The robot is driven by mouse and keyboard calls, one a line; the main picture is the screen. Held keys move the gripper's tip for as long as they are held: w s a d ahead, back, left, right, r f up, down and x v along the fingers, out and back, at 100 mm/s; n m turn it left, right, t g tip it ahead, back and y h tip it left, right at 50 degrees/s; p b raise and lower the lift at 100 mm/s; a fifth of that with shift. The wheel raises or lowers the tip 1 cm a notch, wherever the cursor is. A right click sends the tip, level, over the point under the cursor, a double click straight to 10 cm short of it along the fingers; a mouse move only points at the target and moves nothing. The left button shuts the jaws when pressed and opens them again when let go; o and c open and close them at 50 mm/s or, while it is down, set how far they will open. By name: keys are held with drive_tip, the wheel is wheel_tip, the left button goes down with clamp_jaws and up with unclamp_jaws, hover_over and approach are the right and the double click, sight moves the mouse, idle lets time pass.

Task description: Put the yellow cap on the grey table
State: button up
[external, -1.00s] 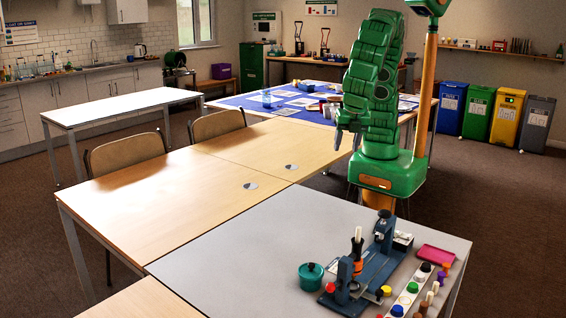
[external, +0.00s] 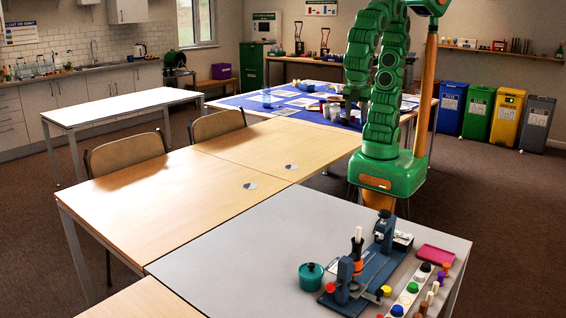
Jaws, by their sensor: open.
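The grey table (external: 240,245) is in the front of the external view. I cannot tell which, if either, is the yellow cap. My gripper (external: 351,118) is at the back, low over the blue-covered table (external: 232,101), far from the grey table. It is open; its fingers are small and dark, and part of the items beside them is hidden.
The blue device (external: 370,270), a teal pot (external: 311,277), a pink tray (external: 435,254) and the white cap strip (external: 404,300) stand on the grey table's right part; its left part is clear. Papers and small containers lie on the blue-covered table. Wooden tables (external: 240,150) lie between.

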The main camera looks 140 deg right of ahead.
drive_tip(key=s+f+m, duration=0.2)
drive_tip(key=s, duration=0.9)
drive_tip(key=shift+s+d+f+y, duration=0.15)
drive_tip(key=shift+d+f+y, duration=0.1)
drive_tip(key=shift+d+y, duration=0.15)
idle(0.4)
